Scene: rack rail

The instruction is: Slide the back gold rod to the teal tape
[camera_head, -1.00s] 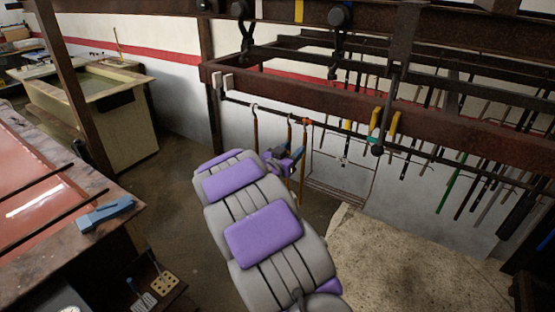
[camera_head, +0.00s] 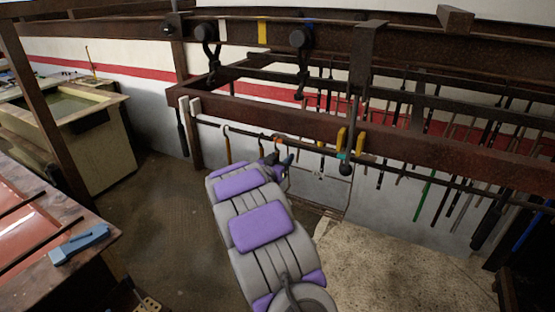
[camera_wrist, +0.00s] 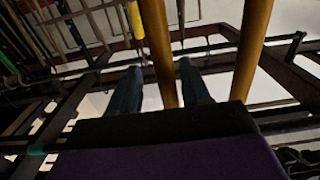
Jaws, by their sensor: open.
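Gold rods hang by hooks from a thin dark rail; one (camera_head: 228,150) shows at the left in the head view. The others are largely hidden behind my arm. My gripper (camera_head: 282,160) is by the rail, just below the orange tape (camera_head: 278,141). In the wrist view my gripper (camera_wrist: 158,88) is open, with one gold rod (camera_wrist: 160,45) between its fingers. A second gold rod (camera_wrist: 252,45) stands right of the fingers, outside them. I cannot tell surely which is the back one. The teal tape (camera_head: 342,156) is on the rail, right of my gripper.
A yellow bracket (camera_head: 341,140) stands by the teal tape. A rusty beam (camera_head: 260,118) runs above the rail, with several dark rods hanging behind. A workbench with a blue tool (camera_head: 80,244) is at left. The floor between is clear.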

